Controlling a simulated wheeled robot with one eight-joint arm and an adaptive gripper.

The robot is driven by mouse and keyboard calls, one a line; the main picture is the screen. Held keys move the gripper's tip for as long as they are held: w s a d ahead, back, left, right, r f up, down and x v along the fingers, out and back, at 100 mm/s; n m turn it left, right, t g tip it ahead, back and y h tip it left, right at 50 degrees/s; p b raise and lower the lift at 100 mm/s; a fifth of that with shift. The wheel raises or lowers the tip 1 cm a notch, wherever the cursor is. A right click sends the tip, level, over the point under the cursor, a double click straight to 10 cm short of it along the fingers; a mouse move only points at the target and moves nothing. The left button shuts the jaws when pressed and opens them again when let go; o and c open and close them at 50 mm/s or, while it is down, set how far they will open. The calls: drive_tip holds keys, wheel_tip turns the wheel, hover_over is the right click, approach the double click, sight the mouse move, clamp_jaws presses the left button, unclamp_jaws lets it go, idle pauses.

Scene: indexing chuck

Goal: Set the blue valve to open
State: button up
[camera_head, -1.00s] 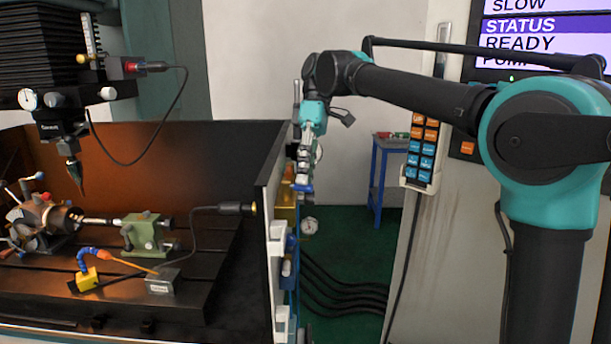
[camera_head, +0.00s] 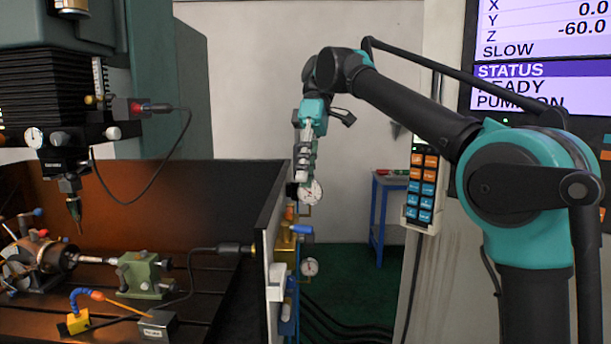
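A blue valve handle (camera_head: 300,229) shows on the brass-coloured pipework at the outer side of the machine's enclosure wall. It appears to lie sideways, roughly horizontal in the picture. A second blue part (camera_head: 287,310) is lower on the same wall, partly hidden by white fittings; I cannot tell whether it is a valve handle. My gripper (camera_head: 302,178) points down above the upper blue handle and is apart from it. Its fingers are small and seen edge-on, so their opening is unclear.
A round gauge (camera_head: 311,192) is close beside my fingertips, with another gauge (camera_head: 310,267) lower down. The enclosure wall (camera_head: 266,235) stands at left. A button pendant (camera_head: 421,190) hangs at right, and a blue stand (camera_head: 380,215) is behind. Green floor lies between.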

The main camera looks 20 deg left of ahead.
drive_tip(key=shift+o, duration=1.1)
drive_tip(key=shift+s, duration=0.15)
wheel_tip(320, 180, up, 7)
drive_tip(key=t, duration=0.9)
hover_over(302, 226)
drive_tip(key=s, duration=0.4)
drive_tip(key=shift+y, duration=0.3)
drive_tip(key=w+f, duration=0.1)
drive_tip(key=f, duration=0.4)
drive_tip(key=w+f, duration=0.1)
drive_tip(key=f, duration=0.5)
drive_tip(key=w+f, duration=0.2)
drive_tip(key=f, duration=0.4)
clamp_jaws()
